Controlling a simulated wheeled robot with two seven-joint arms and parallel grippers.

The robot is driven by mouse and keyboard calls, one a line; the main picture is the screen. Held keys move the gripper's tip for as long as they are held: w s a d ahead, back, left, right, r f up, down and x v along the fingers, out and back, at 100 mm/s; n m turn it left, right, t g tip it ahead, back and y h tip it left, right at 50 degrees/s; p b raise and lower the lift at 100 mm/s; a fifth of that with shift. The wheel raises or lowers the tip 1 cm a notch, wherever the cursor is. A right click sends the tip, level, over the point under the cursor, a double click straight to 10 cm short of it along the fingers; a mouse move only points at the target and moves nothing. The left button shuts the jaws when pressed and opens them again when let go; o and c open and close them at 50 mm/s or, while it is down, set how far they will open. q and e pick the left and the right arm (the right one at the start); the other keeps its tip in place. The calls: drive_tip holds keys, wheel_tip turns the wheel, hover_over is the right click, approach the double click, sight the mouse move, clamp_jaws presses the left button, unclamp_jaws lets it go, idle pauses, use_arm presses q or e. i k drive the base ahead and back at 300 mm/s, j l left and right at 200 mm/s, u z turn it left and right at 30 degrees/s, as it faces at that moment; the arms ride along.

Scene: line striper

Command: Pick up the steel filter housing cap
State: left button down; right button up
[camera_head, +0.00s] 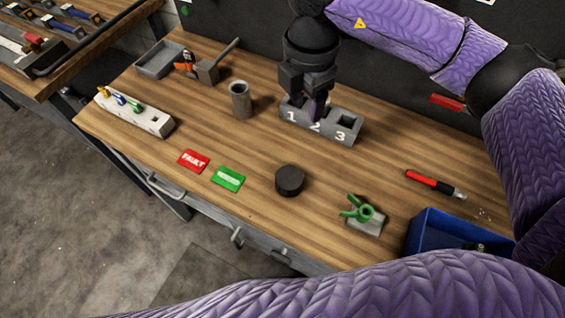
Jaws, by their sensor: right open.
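A dark, round, flat-topped disc (290,181) lies on the workbench near its front middle; it is the thing most like the filter housing cap, though it looks nearly black. My right gripper (314,104) is open and points down over the grey block (349,131) marked 1, 2, 3, behind the disc and well apart from it. The gripper covers part of the block, and its fingertips are dark and hard to make out. I cannot tell whether they touch the block. My left gripper is out of view.
On the wooden bench (240,145) stand a grey cup (241,101), red (193,161) and green (229,179) cards, a green-handled fitting (364,213), a red-black tool (436,185) and a blue bin (455,231). A pale rack (135,112) and grey tray (160,60) are left.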

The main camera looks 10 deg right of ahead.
sight(288, 179)
drive_tip(key=i+j+z, duration=0.1)
drive_tip(key=j+z, duration=1.25)
